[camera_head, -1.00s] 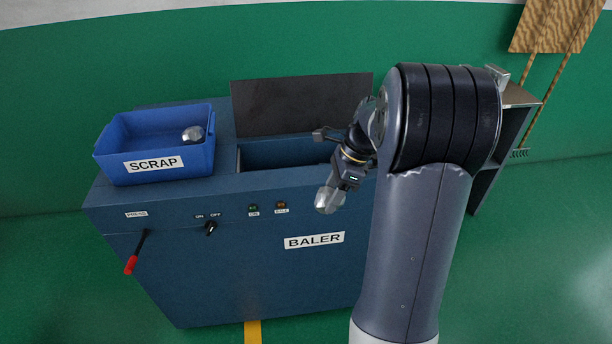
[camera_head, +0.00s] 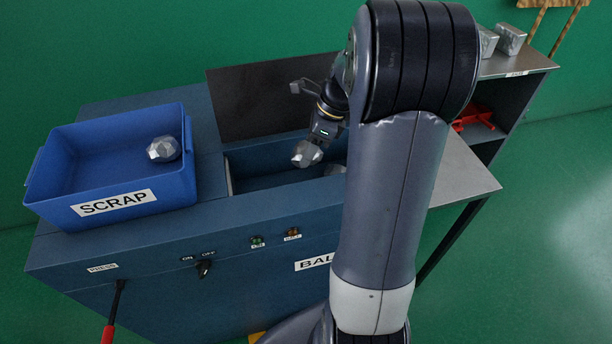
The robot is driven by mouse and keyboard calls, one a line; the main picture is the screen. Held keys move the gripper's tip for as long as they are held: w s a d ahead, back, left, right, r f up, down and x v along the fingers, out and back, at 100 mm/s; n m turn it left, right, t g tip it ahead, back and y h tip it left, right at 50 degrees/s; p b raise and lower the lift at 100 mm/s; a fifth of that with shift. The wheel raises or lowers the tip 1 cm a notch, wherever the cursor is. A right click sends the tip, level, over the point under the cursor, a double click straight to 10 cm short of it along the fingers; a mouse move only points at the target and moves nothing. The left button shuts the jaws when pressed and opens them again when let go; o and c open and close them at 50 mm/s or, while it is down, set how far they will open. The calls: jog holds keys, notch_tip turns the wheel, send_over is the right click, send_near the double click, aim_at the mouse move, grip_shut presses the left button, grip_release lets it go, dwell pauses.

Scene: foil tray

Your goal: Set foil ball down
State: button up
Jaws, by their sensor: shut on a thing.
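A crumpled silver foil ball (camera_head: 306,154) is held at the end of my gripper (camera_head: 315,143), which is shut on it. The ball hangs over the open chamber of the blue baler (camera_head: 130,255), in front of the raised dark lid (camera_head: 250,103); I cannot tell its exact height. A second foil ball (camera_head: 164,149) lies in the blue SCRAP bin (camera_head: 60,205) on the left of the baler top.
The baler front has a red-handled lever (camera_head: 108,332), an ON/OFF switch (camera_head: 204,268) and two lamps. At right, a bare metal surface (camera_head: 466,172) adjoins it. Silver blocks (camera_head: 511,38) stand on a shelf (camera_head: 525,62), with a red object (camera_head: 474,117) below.

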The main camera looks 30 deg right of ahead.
jog(key=f, duration=0.7)
jog(key=f+b, duration=0.1)
jog(key=f, duration=0.3)
jog(key=shift+w, duration=0.3)
jog(key=o, duration=1.1)
jog(key=p+v, duration=0.1)
jog(key=v, duration=1.1)
